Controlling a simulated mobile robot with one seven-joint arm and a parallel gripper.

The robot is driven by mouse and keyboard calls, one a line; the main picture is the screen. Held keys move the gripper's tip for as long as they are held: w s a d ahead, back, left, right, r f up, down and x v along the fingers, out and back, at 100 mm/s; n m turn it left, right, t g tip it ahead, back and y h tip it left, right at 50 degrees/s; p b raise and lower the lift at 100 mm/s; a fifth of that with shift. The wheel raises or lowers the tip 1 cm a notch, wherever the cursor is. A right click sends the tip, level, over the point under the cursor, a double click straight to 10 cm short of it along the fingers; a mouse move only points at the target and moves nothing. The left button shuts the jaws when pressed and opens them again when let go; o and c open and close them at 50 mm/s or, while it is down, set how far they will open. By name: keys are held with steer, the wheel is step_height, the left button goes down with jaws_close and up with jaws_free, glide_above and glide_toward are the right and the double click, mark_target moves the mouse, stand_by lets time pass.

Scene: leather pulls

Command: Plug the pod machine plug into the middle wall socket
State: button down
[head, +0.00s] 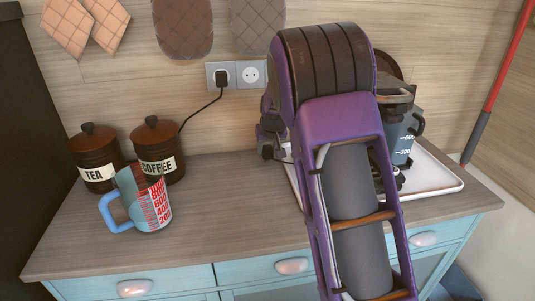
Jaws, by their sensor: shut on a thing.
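The wall socket strip (237,88) is on the wood wall. Its left socket holds a black plug (222,77) with a cord running down behind the canisters. The middle socket (251,74) is empty; anything farther right is hidden by my arm. My gripper (271,123) is below and right of the middle socket, apart from it, partly hidden by my purple arm. It is shut on a small dark thing, apparently the pod machine plug (267,152), with a dark cord toward the tray. A dark machine (395,93), likely the pod machine, is partly hidden behind my arm.
A white tray (440,182) stands on the right of the counter with a grey graduated container (404,140). Tea (92,158) and coffee (158,150) canisters and a blue-handled measuring jug (150,205) stand left. Mitts (183,28) hang above the sockets. The counter between is clear.

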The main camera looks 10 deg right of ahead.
mark_target(268, 148)
step_height(268, 148, up, 8)
steer(key=shift+f+p, duration=0.1)
steer(key=shift+p, duration=0.45)
steer(key=shift+s, duration=0.1)
